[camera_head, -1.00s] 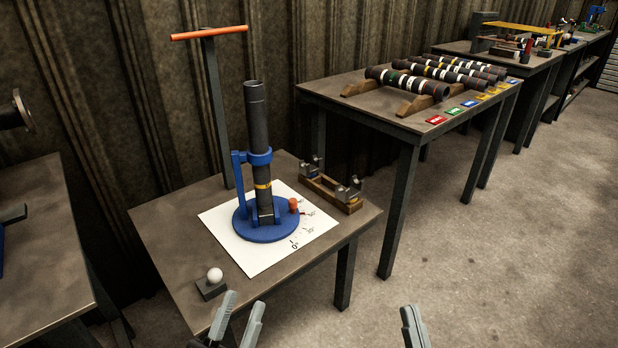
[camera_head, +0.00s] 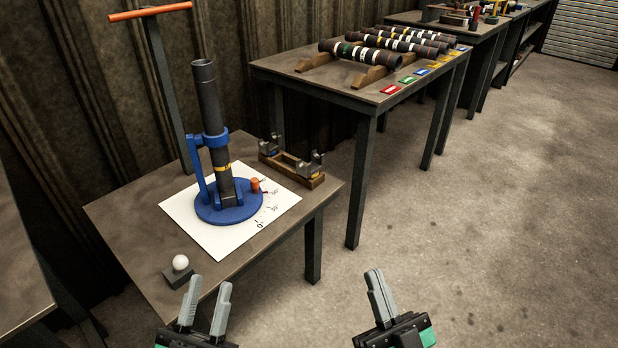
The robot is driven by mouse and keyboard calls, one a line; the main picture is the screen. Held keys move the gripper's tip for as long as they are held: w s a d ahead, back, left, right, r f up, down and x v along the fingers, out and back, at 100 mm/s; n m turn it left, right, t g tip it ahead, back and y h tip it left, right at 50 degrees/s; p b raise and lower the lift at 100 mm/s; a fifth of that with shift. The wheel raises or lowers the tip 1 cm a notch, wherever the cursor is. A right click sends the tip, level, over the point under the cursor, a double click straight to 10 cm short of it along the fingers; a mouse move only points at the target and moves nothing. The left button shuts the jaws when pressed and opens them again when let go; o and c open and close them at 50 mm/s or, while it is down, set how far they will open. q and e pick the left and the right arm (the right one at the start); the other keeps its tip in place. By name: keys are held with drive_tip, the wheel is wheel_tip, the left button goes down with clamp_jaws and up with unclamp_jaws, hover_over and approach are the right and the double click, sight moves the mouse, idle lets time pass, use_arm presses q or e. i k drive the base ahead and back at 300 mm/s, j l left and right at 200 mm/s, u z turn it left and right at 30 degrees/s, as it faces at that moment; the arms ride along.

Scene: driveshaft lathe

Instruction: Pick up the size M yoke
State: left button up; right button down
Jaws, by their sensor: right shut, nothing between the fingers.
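Two grey metal yokes sit on a small wooden stand (camera_head: 291,172) on the near table: a left yoke (camera_head: 272,146) and a right yoke (camera_head: 311,165). I cannot read a size on either, so I cannot tell which is size M. My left gripper (camera_head: 208,284) is open and empty in front of the near table's front edge. My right gripper (camera_head: 375,273) is shut and empty, over the floor right of that table. Both are apart from the yokes.
A dark tube (camera_head: 207,105) stands in a blue holder (camera_head: 227,210) on a white angle sheet (camera_head: 213,240). A white ball (camera_head: 180,262) sits on a small block. A second table (camera_head: 330,95) holds several shafts and coloured labels. Floor to the right is clear.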

sight(310, 170)
drive_tip(key=i+l, duration=0.15)
drive_tip(key=l, duration=0.2)
drive_tip(key=i+l+u, duration=0.2)
drive_tip(key=i+l, duration=0.15)
drive_tip(key=l, duration=0.3)
drive_tip(key=i+l, duration=0.15)
drive_tip(key=l, duration=0.2)
drive_tip(key=i+l+u, duration=0.1)
drive_tip(key=l, duration=0.25)
drive_tip(key=i+l, duration=0.15)
drive_tip(key=l, duration=0.2)
drive_tip(key=u, duration=0.05)
